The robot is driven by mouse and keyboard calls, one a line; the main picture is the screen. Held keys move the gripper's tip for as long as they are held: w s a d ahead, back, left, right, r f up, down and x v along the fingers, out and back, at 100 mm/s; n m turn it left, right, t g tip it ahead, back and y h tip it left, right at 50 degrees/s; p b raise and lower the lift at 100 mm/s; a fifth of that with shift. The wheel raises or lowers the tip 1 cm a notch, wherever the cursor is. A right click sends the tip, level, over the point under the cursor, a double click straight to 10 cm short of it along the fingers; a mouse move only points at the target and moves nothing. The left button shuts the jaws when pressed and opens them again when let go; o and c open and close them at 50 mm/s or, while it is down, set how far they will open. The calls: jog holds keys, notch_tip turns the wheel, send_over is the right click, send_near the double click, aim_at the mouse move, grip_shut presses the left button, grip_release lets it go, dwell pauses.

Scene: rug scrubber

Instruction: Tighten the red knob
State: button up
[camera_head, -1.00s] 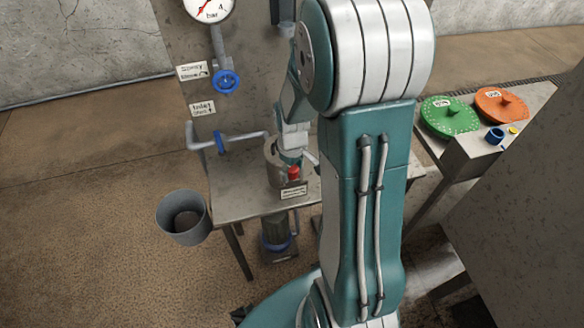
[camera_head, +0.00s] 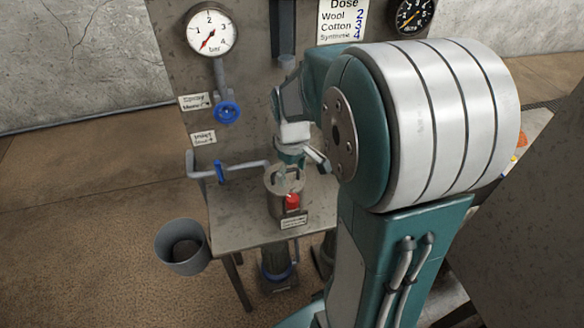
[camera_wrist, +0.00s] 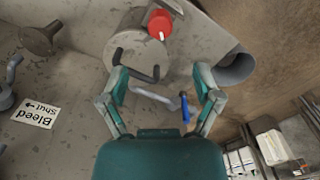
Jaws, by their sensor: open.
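The red knob (camera_head: 292,202) is on the front of a grey metal cylinder (camera_head: 272,207) on the metal bench (camera_head: 228,228). It also shows at the top of the wrist view, red with a white mark (camera_wrist: 160,24). My gripper (camera_head: 302,168) is above the cylinder, apart from the knob. In the wrist view my gripper's fingers (camera_wrist: 160,72) are spread wide with nothing held between them. The cylinder and a dark bent handle (camera_wrist: 136,69) on it lie ahead of the fingers. The knob lies beyond the fingertips, not between them.
A pressure gauge (camera_head: 209,33) and blue valve wheel (camera_head: 227,112) are on the back panel. A pipe with a blue handle (camera_head: 219,171) runs to the cylinder's left. A grey bucket (camera_head: 181,247) stands left of the bench. A "Bleed Shut" label (camera_wrist: 36,112) shows in the wrist view.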

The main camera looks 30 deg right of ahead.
aim_at(292, 197)
jog(key=shift+r, duration=0.7)
jog(key=m, duration=0.2)
jog(key=f+m, duration=0.1)
jog(key=m, duration=0.1)
jog(key=shift+f+m, duration=0.2)
jog(key=shift+m, duration=0.1)
notch_tip(292, 197, down, 10)
jog(key=shift+f, duration=0.25)
grip_shut()
